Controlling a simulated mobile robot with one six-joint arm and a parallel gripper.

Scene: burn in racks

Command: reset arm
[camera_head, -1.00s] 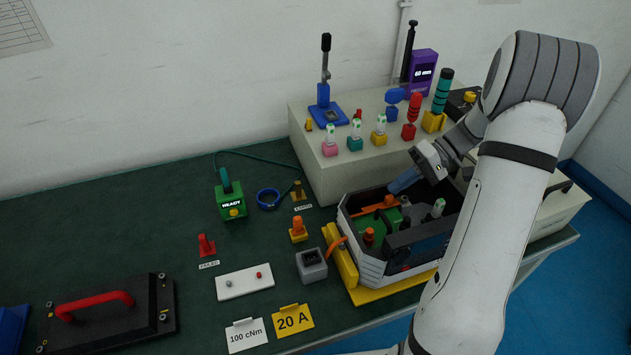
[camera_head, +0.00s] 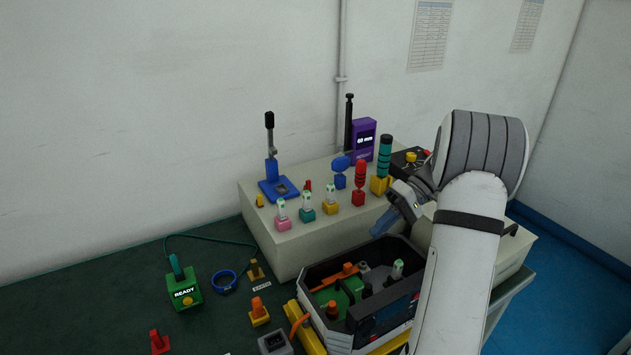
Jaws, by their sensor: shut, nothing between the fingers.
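My gripper (camera_head: 384,228) hangs from my white and grey arm at the right, above the back edge of the open grey box (camera_head: 340,342). Its blue fingers point down and left, are shut and hold nothing. The box holds a green board, orange parts and a white-topped plug. My arm hides the right part of the box.
A raised cream bench (camera_head: 262,240) stands behind the box, with a blue lever press (camera_head: 277,188), small coloured holders, a red tool (camera_head: 359,183), a teal tool (camera_head: 383,163) and a purple display unit (camera_head: 364,140).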

